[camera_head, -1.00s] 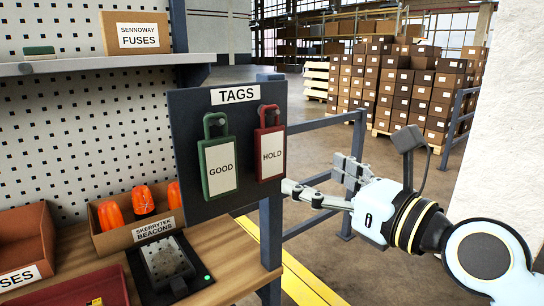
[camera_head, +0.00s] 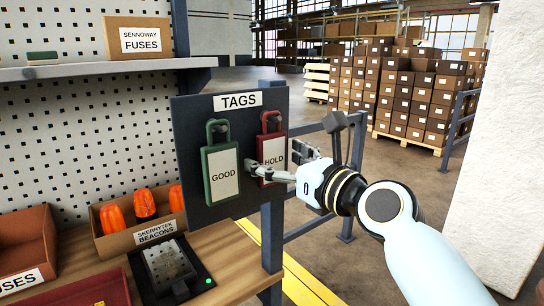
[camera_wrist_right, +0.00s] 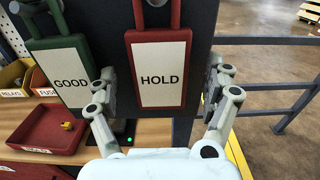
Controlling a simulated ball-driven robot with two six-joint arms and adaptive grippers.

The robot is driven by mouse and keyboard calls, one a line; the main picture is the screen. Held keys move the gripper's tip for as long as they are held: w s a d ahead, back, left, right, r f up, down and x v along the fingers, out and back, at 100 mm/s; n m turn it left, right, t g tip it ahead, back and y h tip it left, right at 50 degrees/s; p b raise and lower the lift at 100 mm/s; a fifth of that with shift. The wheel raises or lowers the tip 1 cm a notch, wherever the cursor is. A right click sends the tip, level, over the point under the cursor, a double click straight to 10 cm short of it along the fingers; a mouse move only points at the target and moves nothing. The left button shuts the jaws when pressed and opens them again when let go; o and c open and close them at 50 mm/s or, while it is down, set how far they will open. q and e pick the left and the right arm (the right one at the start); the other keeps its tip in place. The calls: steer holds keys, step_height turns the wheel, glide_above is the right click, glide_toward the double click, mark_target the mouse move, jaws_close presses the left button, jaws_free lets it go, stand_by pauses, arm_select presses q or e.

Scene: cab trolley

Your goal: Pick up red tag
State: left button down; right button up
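The red HOLD tag (camera_head: 274,152) hangs by its shackle from a peg on the dark TAGS board (camera_head: 190,112), to the right of the green GOOD tag (camera_head: 221,171). My right gripper (camera_head: 277,160) is at the red tag and its near finger covers part of the tag's lower left. In the right wrist view the red tag (camera_wrist_right: 159,70) hangs upright between the two fingers of my right gripper (camera_wrist_right: 161,92), which are open with a gap on each side. The green tag (camera_wrist_right: 65,72) is behind the left finger there. My left gripper is in neither current view.
A box of orange beacons (camera_head: 151,234) and a dark device with a green light (camera_head: 170,270) stand on the wooden bench (camera_head: 232,262) below left. A grey railing (camera_head: 356,150) runs right of the board.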

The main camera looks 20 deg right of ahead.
steer(key=c, duration=1.2)
steer(key=shift+r, duration=0.45)
steer(key=p+v, duration=0.1)
steer(key=v, duration=1.7)
steer(key=shift+r+p, duration=0.3)
steer(key=shift+r, duration=0.05)
